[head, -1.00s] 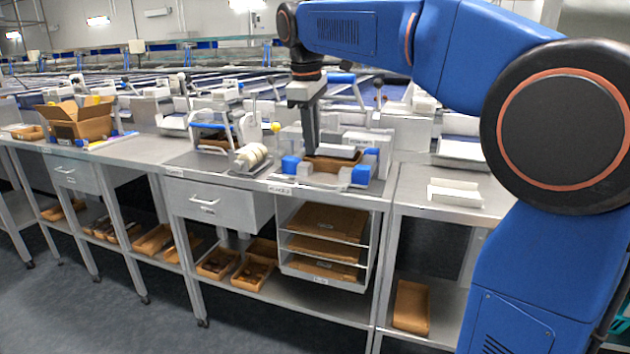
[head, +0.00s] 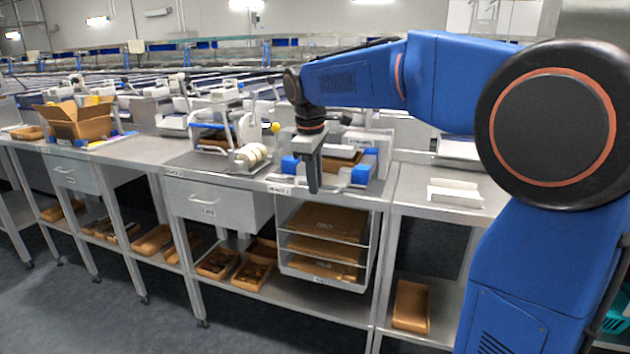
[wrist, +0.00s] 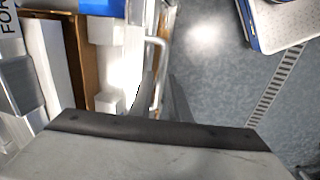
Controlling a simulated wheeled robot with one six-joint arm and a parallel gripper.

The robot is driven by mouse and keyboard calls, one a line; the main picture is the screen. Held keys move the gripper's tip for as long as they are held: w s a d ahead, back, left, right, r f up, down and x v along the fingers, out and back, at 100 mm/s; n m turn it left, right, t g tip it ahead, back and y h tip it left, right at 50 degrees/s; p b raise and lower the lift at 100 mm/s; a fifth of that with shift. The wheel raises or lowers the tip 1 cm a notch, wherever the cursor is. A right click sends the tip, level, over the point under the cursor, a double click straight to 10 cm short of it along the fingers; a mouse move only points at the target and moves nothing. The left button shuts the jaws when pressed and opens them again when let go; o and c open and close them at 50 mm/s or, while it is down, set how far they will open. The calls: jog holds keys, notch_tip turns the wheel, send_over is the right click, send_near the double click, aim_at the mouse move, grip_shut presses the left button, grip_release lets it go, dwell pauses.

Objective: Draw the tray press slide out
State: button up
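The tray press (head: 374,160) stands on the steel bench, with blue blocks at its front corners and a brown tray (head: 341,163) inside. It also shows at the left of the wrist view, with a white slide (wrist: 120,62) beside the brown tray edge (wrist: 76,50). A pale bar handle (wrist: 157,48) runs along the slide's front. My gripper (head: 314,188) points down at the front of the press. In the wrist view its two dark fingers (wrist: 163,88) stand apart, with the handle's bar running down between them. Whether they touch it is hidden.
A drawer (head: 218,207) and a rack of brown trays (head: 325,245) sit below the bench top. A lever machine with white rollers (head: 250,157) stands left of the press. A white angled holder (head: 455,193) lies on the right bench. The floor before the bench is clear.

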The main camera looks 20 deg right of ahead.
grip_shut()
dwell(1.4)
